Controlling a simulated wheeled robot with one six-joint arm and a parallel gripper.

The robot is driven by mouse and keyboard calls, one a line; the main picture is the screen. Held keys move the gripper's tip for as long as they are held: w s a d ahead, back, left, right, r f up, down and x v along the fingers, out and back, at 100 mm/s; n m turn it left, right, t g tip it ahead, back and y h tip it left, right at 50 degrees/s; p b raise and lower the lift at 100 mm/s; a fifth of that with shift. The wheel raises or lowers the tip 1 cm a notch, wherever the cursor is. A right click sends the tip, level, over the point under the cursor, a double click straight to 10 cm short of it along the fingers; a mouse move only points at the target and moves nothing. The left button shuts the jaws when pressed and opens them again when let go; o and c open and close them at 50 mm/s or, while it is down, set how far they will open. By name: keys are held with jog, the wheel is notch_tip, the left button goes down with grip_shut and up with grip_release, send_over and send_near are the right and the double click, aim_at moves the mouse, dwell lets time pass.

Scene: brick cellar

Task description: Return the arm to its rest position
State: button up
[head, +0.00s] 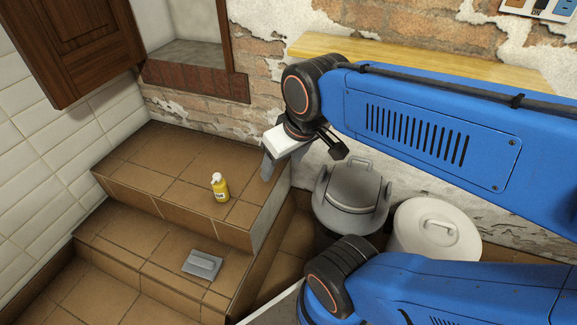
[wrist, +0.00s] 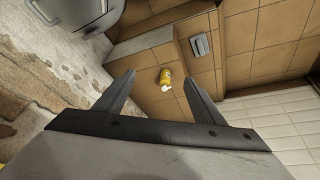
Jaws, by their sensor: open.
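My gripper (wrist: 160,86) is open and empty, with its two grey fingers spread apart in the wrist view. In the head view my gripper (head: 268,165) hangs at the end of the blue arm, over the right edge of the upper tiled step (head: 150,170). A yellow bottle with a white top (head: 220,187) stands on that step, left of the gripper and apart from it. The bottle (wrist: 166,79) also shows between and beyond the fingers in the wrist view.
A grey lidded bin (head: 350,195) and a white lidded bin (head: 437,228) stand right of the steps. A wooden shelf (head: 420,62) runs along the brick wall, behind the arm. A brown cabinet (head: 75,45) hangs upper left.

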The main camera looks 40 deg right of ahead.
jog(key=shift+s+d+m, duration=0.1)
jog(key=shift+s+m, duration=0.3)
jog(key=shift+s, duration=0.5)
dwell(1.1)
